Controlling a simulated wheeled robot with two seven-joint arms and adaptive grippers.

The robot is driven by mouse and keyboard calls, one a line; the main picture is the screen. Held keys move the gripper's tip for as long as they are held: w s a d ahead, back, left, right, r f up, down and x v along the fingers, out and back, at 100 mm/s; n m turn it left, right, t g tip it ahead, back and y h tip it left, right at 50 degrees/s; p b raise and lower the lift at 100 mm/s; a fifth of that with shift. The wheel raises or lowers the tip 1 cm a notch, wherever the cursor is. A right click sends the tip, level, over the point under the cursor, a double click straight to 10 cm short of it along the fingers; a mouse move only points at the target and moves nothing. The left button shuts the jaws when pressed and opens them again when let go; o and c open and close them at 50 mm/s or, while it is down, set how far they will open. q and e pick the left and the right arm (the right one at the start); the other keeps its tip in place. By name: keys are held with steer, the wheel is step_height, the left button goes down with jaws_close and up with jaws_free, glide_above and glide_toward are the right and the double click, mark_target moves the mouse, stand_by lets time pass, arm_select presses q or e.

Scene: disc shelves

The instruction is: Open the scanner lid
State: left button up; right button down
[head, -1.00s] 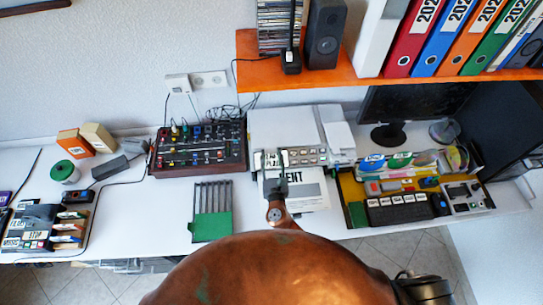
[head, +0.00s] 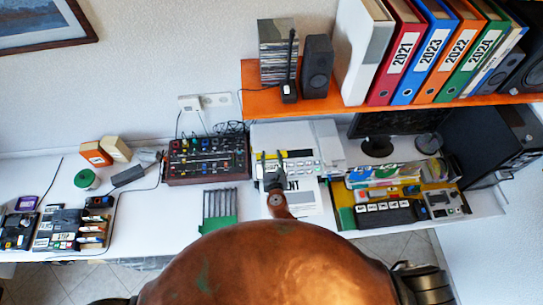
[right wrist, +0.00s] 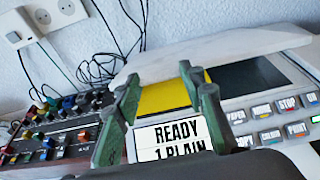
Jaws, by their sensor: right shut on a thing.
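The scanner (head: 303,180) is a pale machine with a button panel, at the middle back of the desk. Its white lid (head: 283,136) is tilted up a little at the front. In the right wrist view, the lid (right wrist: 235,50) stands above a yellow sheet (right wrist: 170,97) and a dark glass strip (right wrist: 243,77). My right gripper (head: 272,158) is at the lid's front edge. Its greenish fingers (right wrist: 158,80) reach up to that edge and are shut on it; the exact contact is partly hidden. My left gripper is not in view.
A mixer with knobs (head: 206,160) stands close to the left of the scanner. An orange shelf (head: 390,108) with binders and a speaker (head: 316,67) hangs above. A yellow tray (head: 345,190) of items lies to the right.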

steer(key=w+r+p, duration=0.1)
steer(key=r, duration=0.1)
steer(key=w+r+p, duration=0.1)
steer(key=r, duration=0.1)
steer(key=r+p, duration=0.2)
steer(key=shift+w, duration=0.4)
steer(key=shift+w+r+p, duration=0.5)
steer(key=shift+w+r, duration=0.1)
steer(key=shift+r, duration=0.15)
steer(key=c, duration=1.6)
jaws_free()
steer(key=o, duration=0.4)
steer(key=shift+s+f, duration=0.1)
steer(key=shift+f, duration=0.05)
steer(key=shift+c, duration=0.2)
steer(key=v, duration=1.2)
